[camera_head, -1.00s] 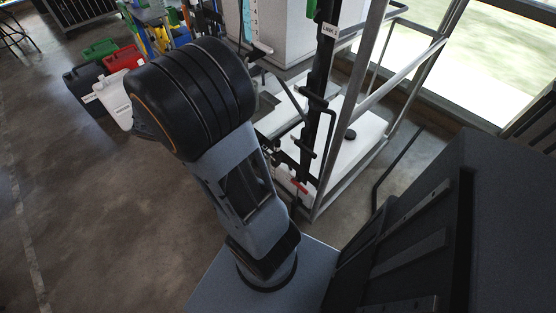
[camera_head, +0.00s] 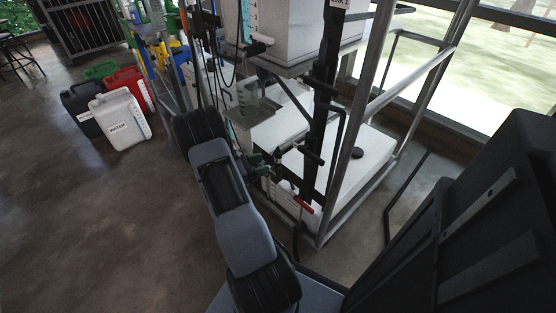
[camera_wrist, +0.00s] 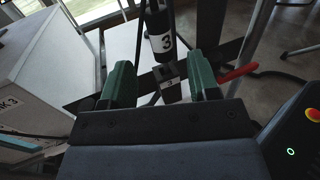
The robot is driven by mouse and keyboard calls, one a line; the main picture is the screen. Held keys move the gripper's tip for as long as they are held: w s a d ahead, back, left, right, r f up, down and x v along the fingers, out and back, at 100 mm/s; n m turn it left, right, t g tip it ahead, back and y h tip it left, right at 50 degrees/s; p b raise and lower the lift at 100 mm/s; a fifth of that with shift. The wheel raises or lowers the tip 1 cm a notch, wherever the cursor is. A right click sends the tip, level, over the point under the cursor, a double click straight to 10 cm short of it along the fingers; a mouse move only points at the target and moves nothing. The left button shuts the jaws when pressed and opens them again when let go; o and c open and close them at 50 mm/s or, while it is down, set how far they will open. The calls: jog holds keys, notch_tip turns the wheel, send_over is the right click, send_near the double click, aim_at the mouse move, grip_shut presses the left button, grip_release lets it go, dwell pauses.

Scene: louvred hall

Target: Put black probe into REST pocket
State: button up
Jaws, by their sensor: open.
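A black cylinder with a white label "3" (camera_wrist: 159,22), which looks like a black probe, stands in the wrist view just beyond and between my fingertips. Below it is a small dark holder marked "3" (camera_wrist: 169,84); I cannot tell whether the cylinder touches it. My gripper (camera_wrist: 162,62) is open, with one green finger on each side of this spot and nothing clearly held. In the head view my gripper (camera_head: 262,160) is beside the dark upright post (camera_head: 320,125). No REST marking is readable in either view.
A metal frame post (camera_head: 345,165) stands right of the dark post. A red handle (camera_head: 303,205) sticks out low; it also shows right of the fingers in the wrist view (camera_wrist: 238,74). A white tank (camera_head: 365,155) sits low behind. A white jerrycan (camera_head: 120,120) stands on open floor at left.

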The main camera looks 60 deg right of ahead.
aim_at(277, 158)
jog(key=shift+x, duration=3.45)
jog(key=shift+c, duration=0.4)
grip_shut()
